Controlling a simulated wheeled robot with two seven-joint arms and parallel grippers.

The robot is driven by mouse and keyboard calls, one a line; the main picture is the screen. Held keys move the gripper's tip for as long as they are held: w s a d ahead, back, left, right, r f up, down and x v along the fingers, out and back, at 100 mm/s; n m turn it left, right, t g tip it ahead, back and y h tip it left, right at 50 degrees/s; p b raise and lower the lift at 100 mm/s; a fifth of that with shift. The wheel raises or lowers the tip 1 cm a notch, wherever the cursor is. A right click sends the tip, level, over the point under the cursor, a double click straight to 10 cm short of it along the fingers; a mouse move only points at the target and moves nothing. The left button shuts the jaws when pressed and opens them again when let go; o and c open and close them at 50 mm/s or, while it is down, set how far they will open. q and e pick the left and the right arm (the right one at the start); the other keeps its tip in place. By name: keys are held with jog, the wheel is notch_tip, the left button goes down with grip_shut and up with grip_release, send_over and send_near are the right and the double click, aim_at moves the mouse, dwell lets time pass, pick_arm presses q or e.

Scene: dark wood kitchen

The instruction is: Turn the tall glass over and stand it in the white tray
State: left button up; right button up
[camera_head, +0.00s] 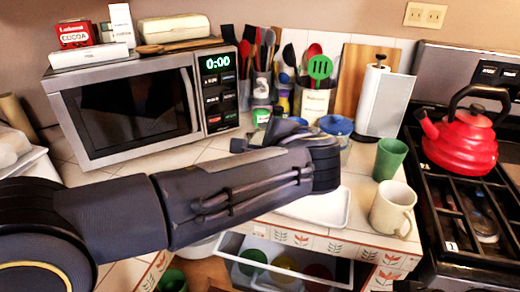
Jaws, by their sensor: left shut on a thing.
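My left arm reaches in from the left across the counter. I cannot make out a clear tall glass. A green tumbler (390,158) stands upright on the counter at right, apart from the gripper. The white tray (322,208) lies at the counter's front edge, partly hidden behind my forearm; its visible part is empty. My right gripper is out of view.
A cream mug (393,209) stands right of the tray. The microwave (140,105) is at left, the stove with a red kettle (461,140) at right. An open drawer (285,268) holds coloured dishes below.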

pick_arm(q)
jog(key=shift+f+b, duration=3.25)
jog(key=shift+f, duration=0.5)
jog(key=o, duration=1.6)
